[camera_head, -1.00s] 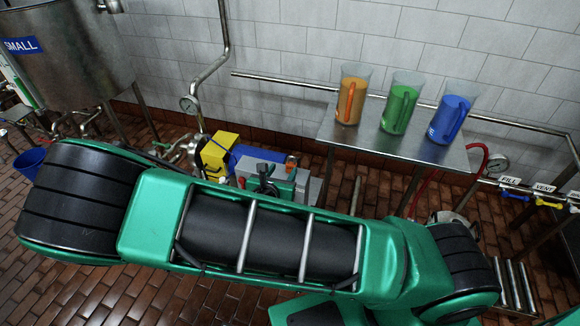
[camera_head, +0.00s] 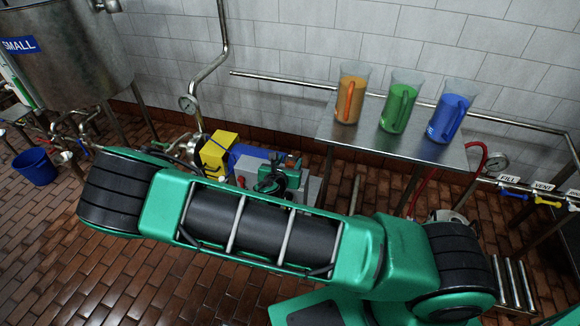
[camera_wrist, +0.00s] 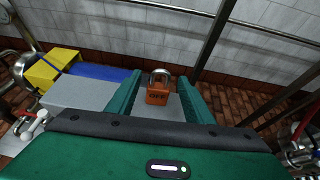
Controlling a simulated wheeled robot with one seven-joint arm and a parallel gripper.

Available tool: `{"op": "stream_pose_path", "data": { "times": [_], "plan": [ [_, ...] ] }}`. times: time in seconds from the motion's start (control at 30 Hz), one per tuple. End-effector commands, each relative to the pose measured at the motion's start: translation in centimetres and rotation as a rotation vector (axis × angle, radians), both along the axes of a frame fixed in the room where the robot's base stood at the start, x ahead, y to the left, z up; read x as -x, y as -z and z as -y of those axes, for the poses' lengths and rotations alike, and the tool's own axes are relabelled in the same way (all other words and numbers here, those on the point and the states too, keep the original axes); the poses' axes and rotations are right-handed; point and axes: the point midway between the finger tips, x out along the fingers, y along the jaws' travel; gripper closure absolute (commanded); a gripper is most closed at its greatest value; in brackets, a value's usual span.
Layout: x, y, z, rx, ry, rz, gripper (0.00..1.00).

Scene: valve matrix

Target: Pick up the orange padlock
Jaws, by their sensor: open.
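The orange padlock (camera_wrist: 157,95) shows in the wrist view, upright with its silver shackle on top and dark lettering on its face. It stands at the far part of a grey box top (camera_wrist: 90,95). My gripper (camera_wrist: 160,79) is open, with one green finger on each side of the padlock in the picture. Gaps show between the padlock and both fingers, and I cannot tell how far past it the tips reach. In the head view my gripper (camera_head: 281,177) is over the grey box and mostly hides the padlock.
A metal table (camera_head: 370,141) with orange, green and blue jugs stands to the right. The tiled wall and a pipe are behind. A blue bucket (camera_head: 36,167) is on the floor.

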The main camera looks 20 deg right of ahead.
Motion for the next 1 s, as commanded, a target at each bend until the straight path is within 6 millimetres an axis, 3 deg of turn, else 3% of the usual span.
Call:
{"op": "stream_pose_path", "data": {
  "times": [0.07,0.2,0.27,0.73,1.0],
  "plan": [
    [0.0,0.0,0.0,0.000,0.000,0.000,0.55],
    [0.0,0.0,-0.1,0.000,0.000,0.000,0.89],
    [0.0,0.0,-0.1,0.000,-0.001,0.000,1.00],
    [0.0,-0.8,-0.1,-0.003,0.000,0.002,1.00],
    [0.0,-4.2,-0.1,-0.007,0.001,0.003,1.00]
  ]
}}
